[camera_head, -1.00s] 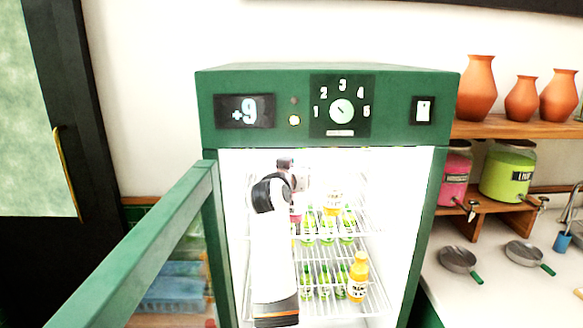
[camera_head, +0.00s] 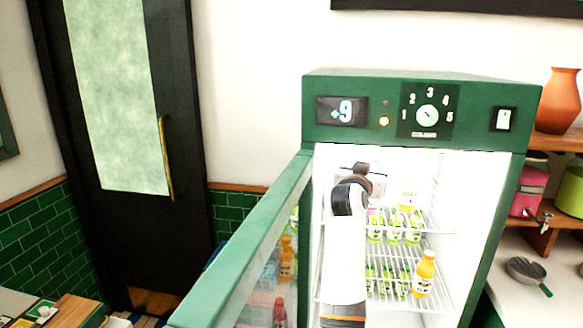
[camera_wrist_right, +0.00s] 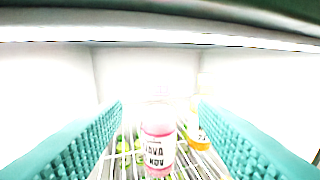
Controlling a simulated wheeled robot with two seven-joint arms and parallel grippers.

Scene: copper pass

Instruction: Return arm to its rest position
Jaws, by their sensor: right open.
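My right arm (camera_head: 345,250) reaches into the open green fridge (camera_head: 340,135) in the head view. Its gripper is hidden there behind the wrist. In the right wrist view my right gripper (camera_wrist_right: 160,130) shows two teal fingers spread wide apart. A pink bottle (camera_wrist_right: 158,140) with a white label stands upright on the wire shelf ahead, between the fingers in the picture; neither finger touches it. An orange bottle (camera_wrist_right: 197,135) stands to its right, partly behind the right finger. My left gripper is out of view.
The fridge door (camera_head: 245,245) stands open to the left, with bottles in its racks. Several green bottles (camera_head: 393,228) and an orange bottle (camera_head: 424,274) stand on the fridge shelves. A counter with a pan (camera_head: 526,270) is at right. A dark door (camera_head: 115,100) is at left.

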